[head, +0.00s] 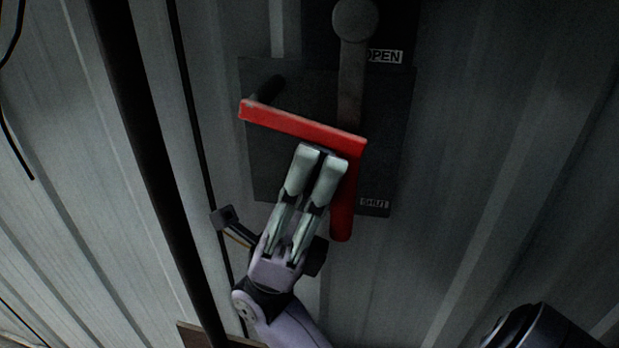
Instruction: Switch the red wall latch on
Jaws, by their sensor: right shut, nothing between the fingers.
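The red wall latch (305,127) is an L-shaped bar on a dark plate (265,165) on the wall. One leg runs left, sloping slightly up, and the other hangs down. An OPEN label (385,56) is at the upper right and a SHUT label (374,203) at the lower right, beside the hanging leg. My right gripper (322,158) is shut and empty. Its fingertips are in the inner corner of the latch, just below the sloping leg and left of the hanging leg. I cannot tell whether they touch it. My left gripper is not in view.
A grey bar with a round knob (355,18) rises behind the latch corner. A dark peg (267,88) stands by the latch's left end. A dark vertical pipe (150,160) and thin cable run left of the plate. The corrugated wall (500,150) at right is clear.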

